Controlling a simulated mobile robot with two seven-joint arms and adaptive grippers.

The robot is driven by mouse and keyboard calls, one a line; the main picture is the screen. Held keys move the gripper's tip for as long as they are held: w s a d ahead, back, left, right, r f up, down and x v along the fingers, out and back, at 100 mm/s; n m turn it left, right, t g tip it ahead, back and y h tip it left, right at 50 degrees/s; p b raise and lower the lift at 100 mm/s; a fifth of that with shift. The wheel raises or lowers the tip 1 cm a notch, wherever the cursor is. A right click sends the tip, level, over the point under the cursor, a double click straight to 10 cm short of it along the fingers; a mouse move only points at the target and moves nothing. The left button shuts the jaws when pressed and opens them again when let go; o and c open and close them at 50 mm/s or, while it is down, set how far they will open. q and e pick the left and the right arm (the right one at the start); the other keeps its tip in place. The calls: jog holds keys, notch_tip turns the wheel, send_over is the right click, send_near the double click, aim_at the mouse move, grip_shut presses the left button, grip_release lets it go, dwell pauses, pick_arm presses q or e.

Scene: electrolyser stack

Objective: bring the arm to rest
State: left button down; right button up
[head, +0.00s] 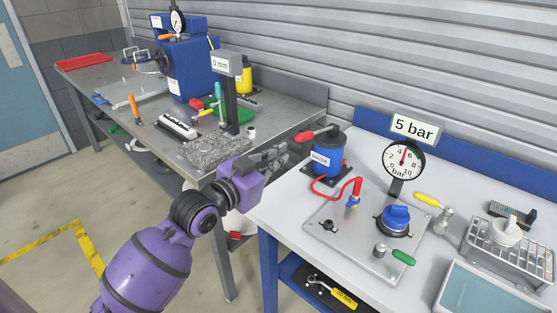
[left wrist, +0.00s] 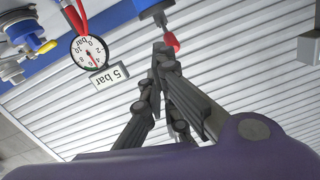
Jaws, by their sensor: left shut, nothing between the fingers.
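My purple left arm comes in from the bottom left of the head view. Its gripper (head: 286,152) is shut and empty, above the gap between the two benches, just left of the blue water canister (head: 328,155). In the left wrist view the closed fingers (left wrist: 160,50) point up the picture, with a red part (left wrist: 171,42) close beside the tips. Whether they touch cannot be told. My right gripper is in neither view.
The white bench (head: 285,217) carries a plate with a blue knob (head: 397,218), a 5 bar gauge (head: 403,160) and a wire rack (head: 508,245). The grey bench (head: 125,118) holds a granite block (head: 214,151), a stand and a blue press (head: 190,70). Floor at left is clear.

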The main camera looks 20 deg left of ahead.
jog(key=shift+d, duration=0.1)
pick_arm(q)
jog(key=s+f+n+g+y, duration=0.1)
jog(key=s+f, duration=0.3)
jog(key=f, duration=0.4)
jog(key=s+f+n+g+y+p, duration=0.1)
jog(key=s+f, duration=0.3)
jog(key=f, duration=0.3)
jog(key=s+f+n+g+y, duration=0.1)
jog(key=s+f, duration=0.4)
jog(key=f, duration=0.3)
jog(key=s+d+f+g, duration=0.1)
jog(key=s+f, duration=0.4)
jog(key=s, duration=0.3)
jog(key=s+d+f+n+g+y+p, duration=0.1)
jog(key=s+f+g, duration=0.1)
jog(key=s+f, duration=0.3)
jog(key=s+d+f+n+g, duration=0.1)
jog(key=s+f, duration=0.4)
jog(key=s, duration=0.7)
jog(key=shift+s+f+g+y, duration=0.3)
jog(key=shift+s+f+g, duration=0.05)
jog(key=shift+f+g, duration=0.05)
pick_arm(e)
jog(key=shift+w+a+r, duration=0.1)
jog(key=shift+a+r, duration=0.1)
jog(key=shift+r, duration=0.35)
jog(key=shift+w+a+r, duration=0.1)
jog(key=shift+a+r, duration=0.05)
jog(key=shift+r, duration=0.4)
